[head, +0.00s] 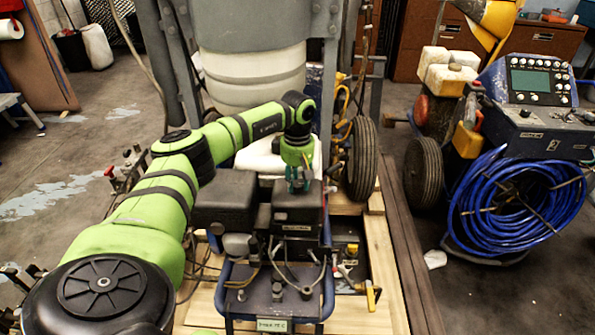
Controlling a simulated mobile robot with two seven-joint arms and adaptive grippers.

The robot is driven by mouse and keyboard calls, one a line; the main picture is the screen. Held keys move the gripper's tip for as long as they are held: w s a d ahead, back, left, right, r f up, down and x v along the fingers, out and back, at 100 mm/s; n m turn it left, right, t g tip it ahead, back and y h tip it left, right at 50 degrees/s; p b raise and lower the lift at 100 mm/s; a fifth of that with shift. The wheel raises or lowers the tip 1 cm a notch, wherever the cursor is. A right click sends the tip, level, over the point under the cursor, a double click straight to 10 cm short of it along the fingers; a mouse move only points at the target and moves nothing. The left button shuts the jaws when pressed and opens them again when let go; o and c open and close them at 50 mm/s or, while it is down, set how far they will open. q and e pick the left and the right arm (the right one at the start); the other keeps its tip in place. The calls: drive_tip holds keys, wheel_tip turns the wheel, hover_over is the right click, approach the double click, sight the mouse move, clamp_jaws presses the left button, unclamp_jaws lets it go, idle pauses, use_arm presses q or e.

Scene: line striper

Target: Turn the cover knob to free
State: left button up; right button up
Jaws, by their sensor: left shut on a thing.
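My left arm reaches in from the left, and my left gripper (299,186) points down at the top of the right black cover (297,212) on the small engine machine. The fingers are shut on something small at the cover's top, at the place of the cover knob. The knob itself is hidden by the fingers, so its turn position cannot be told. A second black cover (224,192) sits just left of it. My right gripper is not in view.
The machine's blue frame (327,290) stands on a wooden pallet (384,262). A large white tank (253,72) and grey posts rise close behind the gripper. A wheel (361,158) is to its right. A cart with coiled blue hose (511,205) stands farther right.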

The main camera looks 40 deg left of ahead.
sight(298, 183)
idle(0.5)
use_arm(q)
drive_tip(key=o, duration=1.2)
drive_tip(key=shift+c, duration=0.2)
drive_tip(key=shift+r, duration=0.2)
wheel_tip(298, 183, up, 12)
drive_tip(key=shift+f, duration=0.2)
drive_tip(key=shift+d, duration=0.1)
